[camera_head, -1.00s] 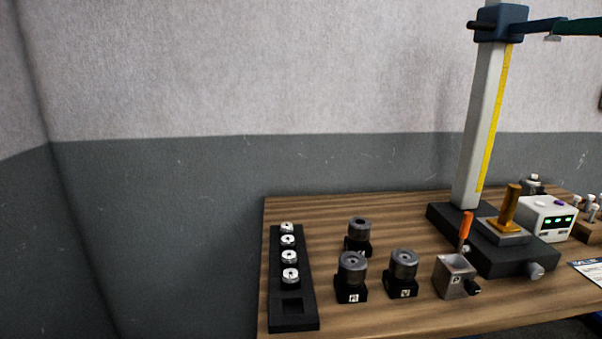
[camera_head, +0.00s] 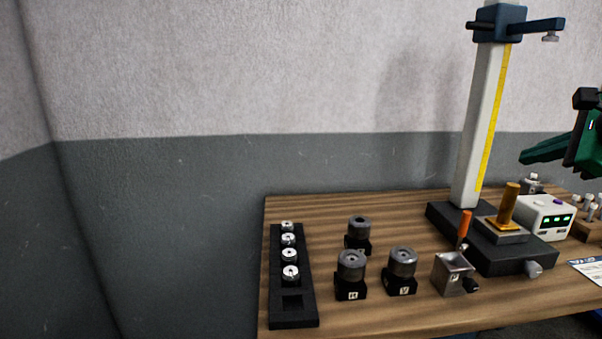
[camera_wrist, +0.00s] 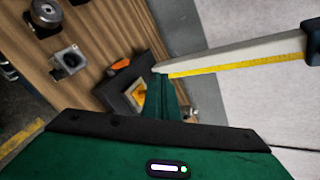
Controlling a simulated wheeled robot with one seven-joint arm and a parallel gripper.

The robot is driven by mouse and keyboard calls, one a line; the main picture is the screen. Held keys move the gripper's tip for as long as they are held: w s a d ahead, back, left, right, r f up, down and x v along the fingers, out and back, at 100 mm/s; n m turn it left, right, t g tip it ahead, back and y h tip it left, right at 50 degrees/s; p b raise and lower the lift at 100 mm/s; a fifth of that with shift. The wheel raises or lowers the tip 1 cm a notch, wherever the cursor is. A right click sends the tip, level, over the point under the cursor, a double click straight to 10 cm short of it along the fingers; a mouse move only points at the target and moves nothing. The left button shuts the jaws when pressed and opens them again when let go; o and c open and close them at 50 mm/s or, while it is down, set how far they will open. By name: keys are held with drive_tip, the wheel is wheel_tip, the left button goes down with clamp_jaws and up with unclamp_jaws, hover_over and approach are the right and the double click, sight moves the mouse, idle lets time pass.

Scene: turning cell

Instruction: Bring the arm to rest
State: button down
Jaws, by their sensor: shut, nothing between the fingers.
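My gripper (camera_head: 527,157) is at the right of the head view, green with a dark base. Its fingers point left, above the back right of the wooden table. The fingers are shut with nothing between them. In the wrist view my gripper (camera_wrist: 162,84) shows as narrow green fingers beyond a black bar and green housing. They overlap the view of the height gauge's base, and I see nothing held.
The height gauge column (camera_head: 484,120) stands left of my gripper, with a blue arm (camera_head: 540,26) high up. A white display box (camera_head: 545,218) is below. A black rack (camera_head: 293,322) with several silver parts and dark cylinders (camera_head: 351,265) stand farther left.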

drive_tip(key=s+a+f+n+g, duration=0.3)
drive_tip(key=s+f+n+g, duration=0.3)
drive_tip(key=s+f+n, duration=0.3)
drive_tip(key=s+a+f+n+g, duration=0.4)
drive_tip(key=s+f+n, duration=0.5)
drive_tip(key=s+f, duration=0.5)
wheel_tip(320, 180, down, 4)
drive_tip(key=shift+a+r+g, duration=0.1)
drive_tip(key=shift+a+g, duration=0.2)
drive_tip(key=shift+g, duration=0.6)
drive_tip(key=shift+w, duration=0.1)
drive_tip(key=shift+w+f, duration=0.25)
drive_tip(key=shift+w, duration=0.25)
